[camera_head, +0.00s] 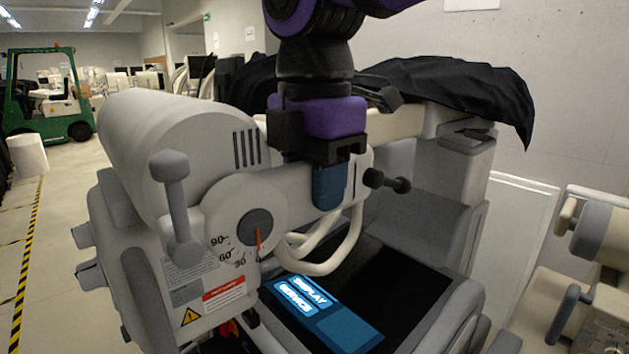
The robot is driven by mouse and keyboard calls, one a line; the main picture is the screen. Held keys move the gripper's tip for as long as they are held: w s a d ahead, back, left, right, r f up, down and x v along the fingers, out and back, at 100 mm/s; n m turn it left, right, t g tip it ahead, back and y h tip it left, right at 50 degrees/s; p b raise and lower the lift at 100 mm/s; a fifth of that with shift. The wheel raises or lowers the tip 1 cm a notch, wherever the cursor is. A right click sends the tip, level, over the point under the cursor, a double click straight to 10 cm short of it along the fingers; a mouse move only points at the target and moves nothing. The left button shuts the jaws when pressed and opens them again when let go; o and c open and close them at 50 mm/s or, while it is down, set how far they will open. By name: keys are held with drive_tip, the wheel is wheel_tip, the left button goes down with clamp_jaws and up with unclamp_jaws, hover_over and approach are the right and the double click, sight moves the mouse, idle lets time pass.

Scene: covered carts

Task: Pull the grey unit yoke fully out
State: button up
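The grey unit (190,140) fills the middle of the view, with a large rounded housing. A pale horizontal arm, which looks like its yoke (290,190), runs right from a round dial (255,226). The dial's red pointer is near the bottom of its scale, below 30. My gripper (330,185) points down in front of this arm. A blue part shows below its black jaws; I cannot tell whether it is a fingertip or part of the unit. The gripper hides part of the arm behind it, and its grip is not clear.
A black knobbed handle (388,181) sticks out right of my gripper. A grey lever (172,205) stands at the left. Pale cables (325,262) loop above a lit screen panel (315,305). A black cover (450,85) drapes behind. Another beige unit (590,270) stands at right.

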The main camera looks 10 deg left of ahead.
clamp_jaws()
drive_tip(key=shift+s+a, duration=0.25)
drive_tip(key=o, duration=0.5)
unclamp_jaws()
wheel_tip(320, 180, up, 11)
drive_tip(key=shift+f, duration=0.1)
